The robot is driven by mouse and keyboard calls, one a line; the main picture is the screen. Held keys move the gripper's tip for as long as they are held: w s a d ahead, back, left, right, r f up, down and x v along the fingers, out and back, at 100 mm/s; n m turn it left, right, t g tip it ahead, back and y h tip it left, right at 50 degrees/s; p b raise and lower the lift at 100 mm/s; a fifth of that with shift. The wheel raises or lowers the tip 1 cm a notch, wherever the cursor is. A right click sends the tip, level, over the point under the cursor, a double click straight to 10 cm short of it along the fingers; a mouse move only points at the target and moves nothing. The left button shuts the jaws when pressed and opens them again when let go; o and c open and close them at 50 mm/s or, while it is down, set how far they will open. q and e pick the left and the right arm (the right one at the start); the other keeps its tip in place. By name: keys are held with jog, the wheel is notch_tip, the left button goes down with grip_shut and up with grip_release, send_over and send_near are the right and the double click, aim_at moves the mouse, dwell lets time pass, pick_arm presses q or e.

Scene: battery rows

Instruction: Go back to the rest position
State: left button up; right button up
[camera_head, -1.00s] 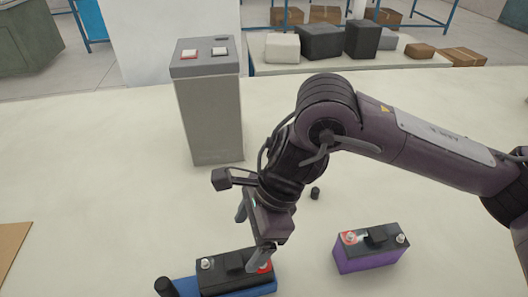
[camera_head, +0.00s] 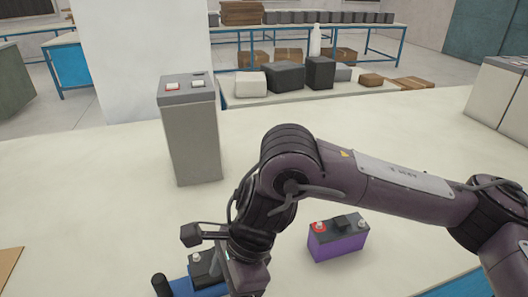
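My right arm comes in from the right and bends down at the front. My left gripper is not in view.
Packed boxes (camera_head: 285,77) lie beyond. The table's left middle is clear.

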jog(key=a+r+m+t+y, duration=0.2)
jog(key=a+r+m+y, duration=0.1)
jog(key=a+m+y, duration=0.3)
jog(key=a+r+m+t+y, duration=0.2)
jog(key=a+r+m+y, duration=0.15)
jog(key=a+m, duration=0.35)
jog(key=w+d+f+m+t+h, duration=0.4)
jog(key=d+m, duration=0.4)
jog(key=m, duration=0.5)
jog(key=w+d+f+m+t+h, duration=0.15)
jog(key=w+d+m+t, duration=0.35)
jog(key=d+m, duration=0.55)
jog(key=s+d+f+m+g+h, duration=0.4)
jog(key=s+d+f+m, duration=0.35)
jog(key=d+m, duration=0.25)
jog(key=s+d+f+m+g+h, duration=0.4)
jog(key=s+d+f+m, duration=0.2)
jog(key=d+f+m, duration=0.35)
notch_tip(320, 180, down, 27)
jog(key=g, duration=0.1)
jog(key=s+d+f, duration=0.2)
jog(key=s+f, duration=0.8)
jog(key=s+d+f+g, duration=0.1)
jog(key=s+d+f, duration=0.1)
jog(key=s+f, duration=0.8)
jog(key=shift+s+d+f, duration=0.2)
jog(key=shift+s+f, duration=0.1)
jog(key=shift+s, duration=0.4)
